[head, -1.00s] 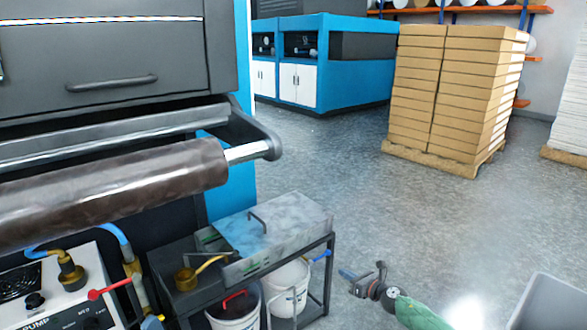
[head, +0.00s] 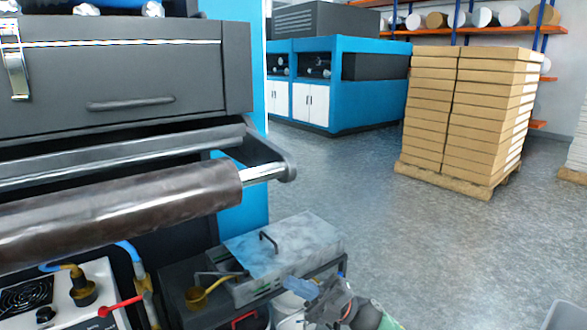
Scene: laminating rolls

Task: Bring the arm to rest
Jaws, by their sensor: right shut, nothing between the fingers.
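My right gripper (head: 312,288) is at the bottom edge of the head view, in front of the low cart. It is shut and holds nothing. Part of its green-cased arm (head: 372,317) shows just to its right, cut off by the frame. The gripper overlaps the cart's right front corner in the picture; I cannot tell how far apart they are. My left gripper is out of view.
The cart carries a grey lidded tray (head: 300,238) and a brass ladle (head: 197,297). A dark roll (head: 120,212) juts from the machine at left, above a pump box (head: 75,295). Stacked boxes (head: 470,115) stand behind.

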